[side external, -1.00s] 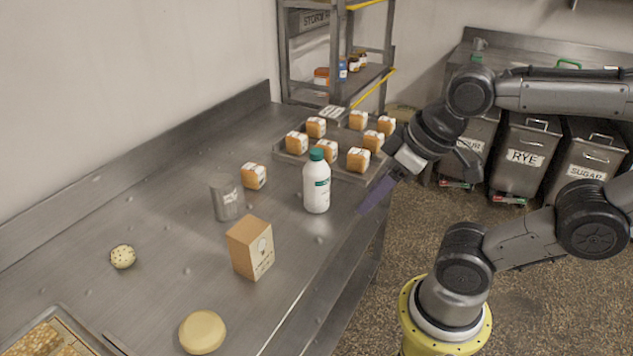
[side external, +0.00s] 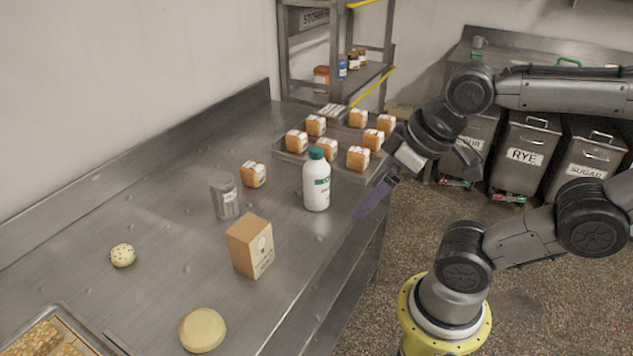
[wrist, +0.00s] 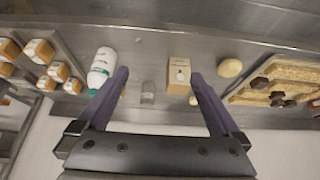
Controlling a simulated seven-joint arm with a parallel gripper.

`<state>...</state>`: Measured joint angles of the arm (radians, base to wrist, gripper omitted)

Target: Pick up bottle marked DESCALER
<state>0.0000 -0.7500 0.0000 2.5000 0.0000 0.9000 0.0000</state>
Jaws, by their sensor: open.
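A white bottle (side external: 316,187) with a green cap and a green-and-white label stands upright on the steel counter; its lettering is too small to read. It also shows at the left of the wrist view (wrist: 101,68), just outside the left finger. My gripper (side external: 372,200) is at the counter's front edge, to the right of the bottle and apart from it. In the wrist view my gripper (wrist: 158,74) has its two purple fingers spread wide with nothing held between them.
A tray (side external: 345,174) of several orange-and-white boxes lies behind the bottle.

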